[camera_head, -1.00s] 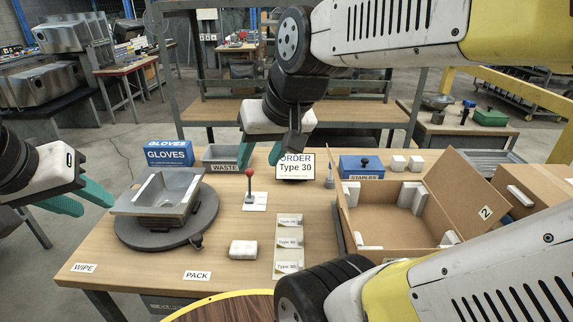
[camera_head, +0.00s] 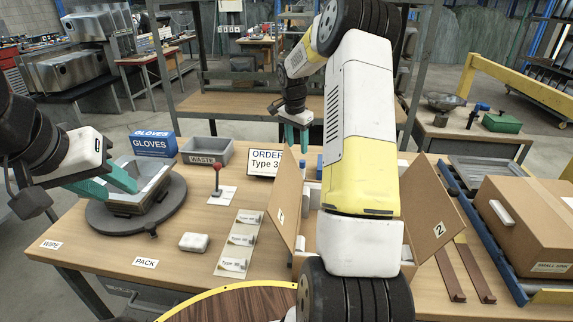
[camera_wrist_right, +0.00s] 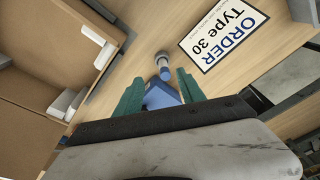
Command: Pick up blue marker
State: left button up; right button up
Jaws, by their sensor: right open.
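In the right wrist view, the blue marker (camera_wrist_right: 165,73) shows as a small blue-ended cylinder at a grey round holder (camera_wrist_right: 161,58). It lies ahead of the fingers, roughly midway between their lines. My right gripper (camera_wrist_right: 158,82) is open, with its teal fingers apart and nothing visibly gripped.
The order sign (camera_head: 264,163) stands beside the marker. The open carton (camera_head: 285,205) is partly hidden by my right arm. A red-knobbed lever (camera_head: 216,180) and waste bin (camera_head: 207,153) stand left.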

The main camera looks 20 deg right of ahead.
jog(key=m, duration=0.2)
send_over(303, 171)
jog(key=shift+g, duration=0.3)
jog(key=f, duration=0.7)
jog(key=shift+w+a, duration=0.1)
jog(key=shift+a, duration=0.15)
jog(key=f, duration=0.5)
jog(key=w+d+f, duration=0.1)
jog(key=f, duration=0.1)
jog(key=shift+f, duration=0.2)
grip_shut()
